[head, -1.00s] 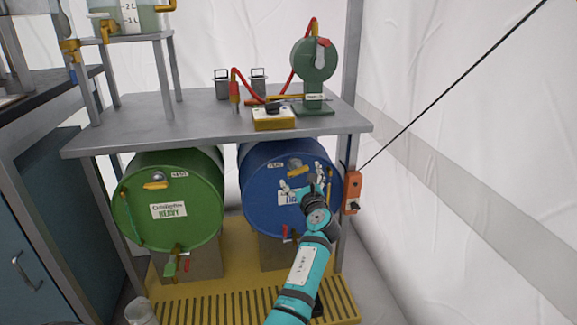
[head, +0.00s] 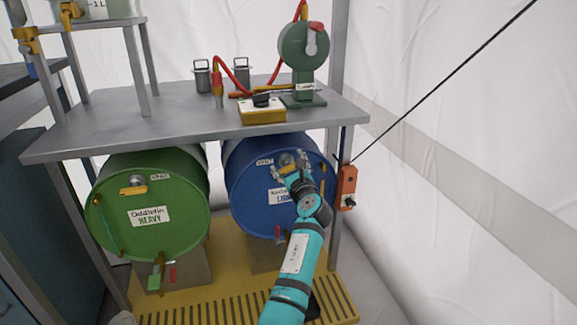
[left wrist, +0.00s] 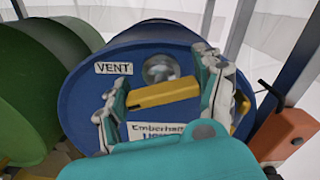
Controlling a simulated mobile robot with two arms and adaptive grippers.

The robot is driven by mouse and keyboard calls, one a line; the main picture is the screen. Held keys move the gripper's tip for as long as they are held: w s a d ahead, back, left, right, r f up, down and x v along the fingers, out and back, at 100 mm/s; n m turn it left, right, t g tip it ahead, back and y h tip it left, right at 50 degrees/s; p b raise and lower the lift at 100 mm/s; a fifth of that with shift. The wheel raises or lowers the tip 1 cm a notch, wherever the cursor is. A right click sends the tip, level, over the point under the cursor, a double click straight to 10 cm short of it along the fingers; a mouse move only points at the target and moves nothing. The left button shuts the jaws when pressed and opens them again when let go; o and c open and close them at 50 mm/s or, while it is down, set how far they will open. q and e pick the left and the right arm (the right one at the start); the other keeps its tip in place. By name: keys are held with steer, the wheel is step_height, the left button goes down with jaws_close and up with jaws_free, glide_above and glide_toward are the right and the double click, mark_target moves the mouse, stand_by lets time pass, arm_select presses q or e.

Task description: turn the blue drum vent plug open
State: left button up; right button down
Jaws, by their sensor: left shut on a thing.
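The blue drum (head: 245,190) lies on its side under the bench, its round end facing me. It also fills the middle of the left wrist view (left wrist: 85,105). Its vent plug has a yellow handle (left wrist: 165,93) in front of a round metal fitting (left wrist: 160,69), right of the VENT label (left wrist: 114,68). My left gripper (head: 287,171) is at this plug, with its fingers on either side of the yellow handle, shut on it. The handle slants slightly, right end higher. My left gripper partly covers the plug in the head view. My right gripper is not in view.
The green drum (head: 150,222) lies to the left with a similar yellow plug handle (head: 133,190). An orange box (head: 346,187) hangs by the bench leg, right of the blue drum. The bench top (head: 130,118) overhangs both drums. A yellow slatted platform (head: 225,290) is below.

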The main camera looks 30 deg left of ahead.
arm_select(q)
steer(key=c, duration=0.6)
